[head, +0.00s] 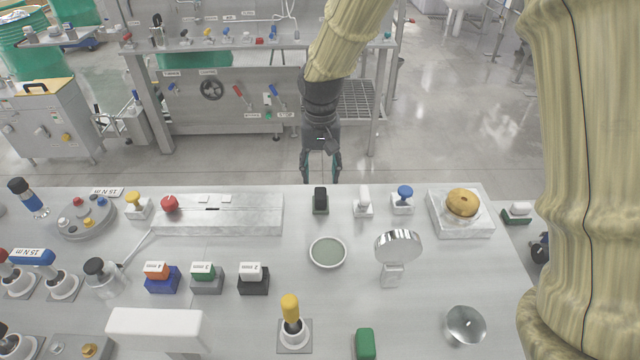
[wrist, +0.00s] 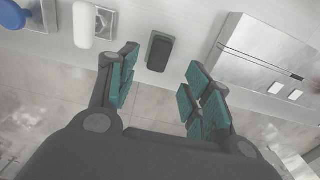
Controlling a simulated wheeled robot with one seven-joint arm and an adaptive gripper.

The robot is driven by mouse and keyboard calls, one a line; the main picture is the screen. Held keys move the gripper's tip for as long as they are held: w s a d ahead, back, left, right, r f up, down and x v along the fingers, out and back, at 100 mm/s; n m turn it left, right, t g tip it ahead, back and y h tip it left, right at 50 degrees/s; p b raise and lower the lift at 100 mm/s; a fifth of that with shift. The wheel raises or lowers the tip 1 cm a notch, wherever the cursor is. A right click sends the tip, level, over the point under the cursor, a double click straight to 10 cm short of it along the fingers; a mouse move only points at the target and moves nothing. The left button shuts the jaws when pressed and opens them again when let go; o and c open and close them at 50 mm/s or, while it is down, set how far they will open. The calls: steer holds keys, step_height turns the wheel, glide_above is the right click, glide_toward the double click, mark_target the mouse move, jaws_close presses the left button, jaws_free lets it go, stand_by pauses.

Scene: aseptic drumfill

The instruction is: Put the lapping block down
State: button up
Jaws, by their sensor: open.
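A small black block (head: 320,198), the likely lapping block, stands at the far edge of the light grey table. It sits on a dark grey-green base and also shows in the wrist view (wrist: 159,52). My gripper (head: 321,177) hangs just beyond that edge, pointing down. In the wrist view its green-padded fingers (wrist: 160,88) are spread wide with nothing between them. The block lies past the fingertips, apart from both fingers.
A white-handled piece (head: 363,201) and a blue-knobbed piece (head: 403,198) stand right of the block. A long metal plate (head: 245,215) lies to its left. A round grey-green dish (head: 328,252) and a round mirror (head: 398,246) stand nearer me.

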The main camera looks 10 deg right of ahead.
steer(key=shift+r, duration=1.6)
